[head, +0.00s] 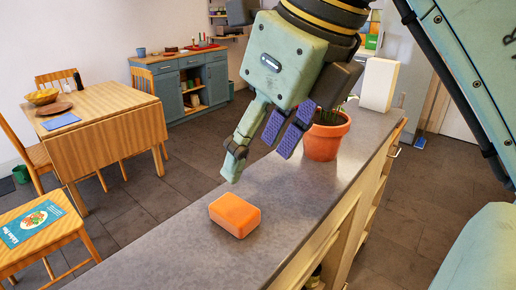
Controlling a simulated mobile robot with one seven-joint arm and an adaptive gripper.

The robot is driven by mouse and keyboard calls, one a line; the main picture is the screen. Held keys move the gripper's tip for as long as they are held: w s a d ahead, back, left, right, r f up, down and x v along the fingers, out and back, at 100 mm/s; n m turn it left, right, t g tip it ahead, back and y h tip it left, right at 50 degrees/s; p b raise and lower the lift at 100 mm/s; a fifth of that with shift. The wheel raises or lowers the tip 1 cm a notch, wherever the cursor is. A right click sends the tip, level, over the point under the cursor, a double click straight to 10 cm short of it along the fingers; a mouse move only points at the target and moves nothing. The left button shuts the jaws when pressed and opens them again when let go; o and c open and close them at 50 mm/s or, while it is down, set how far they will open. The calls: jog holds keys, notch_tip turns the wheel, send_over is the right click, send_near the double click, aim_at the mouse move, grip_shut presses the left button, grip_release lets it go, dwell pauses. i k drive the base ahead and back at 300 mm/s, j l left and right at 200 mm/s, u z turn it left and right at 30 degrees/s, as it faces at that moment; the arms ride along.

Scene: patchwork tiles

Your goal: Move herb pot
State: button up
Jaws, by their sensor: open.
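The herb pot (325,138) is a terracotta pot standing upright on the grey counter (296,193). A few green leaves show above its rim; the rest of the plant is hidden behind my gripper. My gripper (260,165) is open and empty above the counter, in front of the pot and to its left. One finger is pale green, and the other side shows purple ribbed pads. The pads overlap the pot's left edge in the picture; I cannot tell whether they touch it.
An orange block (235,215) lies on the counter below my gripper. A tall white box (379,84) stands behind the pot. The counter's right edge is close to the pot. A wooden table (112,122) and a chair (47,232) stand at left.

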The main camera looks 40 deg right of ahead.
aim_at(322, 143)
jog(key=z, duration=1.5)
